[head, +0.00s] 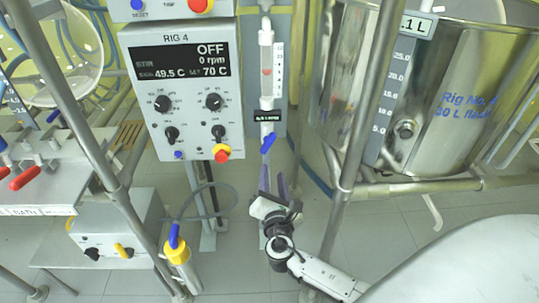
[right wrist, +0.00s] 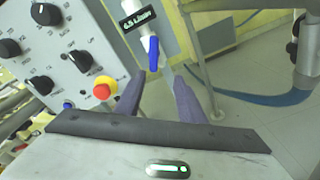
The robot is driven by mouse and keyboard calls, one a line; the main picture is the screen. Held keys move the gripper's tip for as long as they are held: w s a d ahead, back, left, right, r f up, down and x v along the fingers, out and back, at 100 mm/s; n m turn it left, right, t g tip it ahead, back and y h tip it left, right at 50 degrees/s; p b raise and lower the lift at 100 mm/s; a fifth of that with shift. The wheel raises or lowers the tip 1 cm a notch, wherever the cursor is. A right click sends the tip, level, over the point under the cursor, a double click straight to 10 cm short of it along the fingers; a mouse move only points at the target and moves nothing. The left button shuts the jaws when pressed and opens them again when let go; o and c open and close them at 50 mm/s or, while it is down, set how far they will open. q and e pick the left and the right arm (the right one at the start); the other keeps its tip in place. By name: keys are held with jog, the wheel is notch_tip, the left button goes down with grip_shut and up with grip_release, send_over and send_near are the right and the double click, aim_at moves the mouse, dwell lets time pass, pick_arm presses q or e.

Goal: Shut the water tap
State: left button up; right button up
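The water tap's blue lever (head: 268,143) sits on the vertical pipe under a flow meter, just below a black label. It points down and slightly to the left in the head view. The lever also shows in the right wrist view (right wrist: 153,54), beyond my fingertips. My right gripper (head: 273,178) is just below the lever, fingers pointing up toward it. Its two purple fingers are apart with nothing between them, as the right wrist view (right wrist: 159,80) shows. The fingers do not appear to touch the lever. My left gripper is not in view.
The Rig 4 control box (head: 184,90) with knobs and a red-yellow button stands close left of the tap. A steel vessel (head: 455,100) and a metal post (head: 360,120) are to the right. Another blue lever (head: 174,237) on a yellow cap is lower left.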

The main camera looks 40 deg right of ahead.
aim_at(269, 144)
jog(key=shift+n+t+h, duration=0.3)
jog(key=shift+n+h, duration=0.1)
jog(key=shift+n, duration=0.1)
jog(key=x, duration=0.3)
jog(key=r+b+x, duration=0.1)
jog(key=x, duration=0.3)
jog(key=r+x, duration=0.1)
jog(key=x, duration=0.3)
jog(key=shift+w+b, duration=0.3)
jog(key=shift+w, duration=0.05)
jog(key=shift+f, duration=0.1)
grip_shut()
